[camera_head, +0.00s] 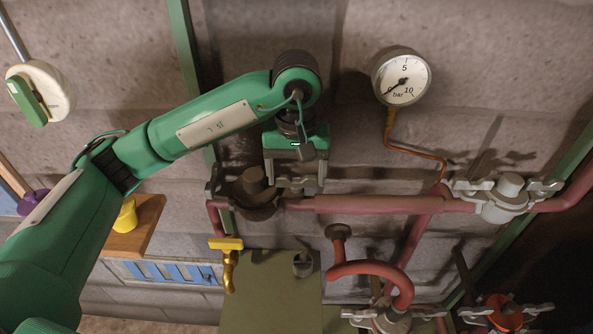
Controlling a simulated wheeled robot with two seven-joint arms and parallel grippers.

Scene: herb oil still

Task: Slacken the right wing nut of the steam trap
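A dark brown fitting (253,190) sits on the pink pipe on the stone wall, with winged fasteners at its left and right; I take it for the steam trap, though no label shows. My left gripper (296,178) points down at its right side. The fingers are spread wide, one on each side of the right wing nut (296,183). I cannot tell whether they touch its wings. My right gripper is not in view.
A pressure gauge (401,77) hangs at upper right, its thin copper tube running down to the pink pipe (370,205). A grey winged fitting (505,198) is further right, a red one (505,314) below it. A yellow tap (228,262) and olive box (265,292) are below the gripper.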

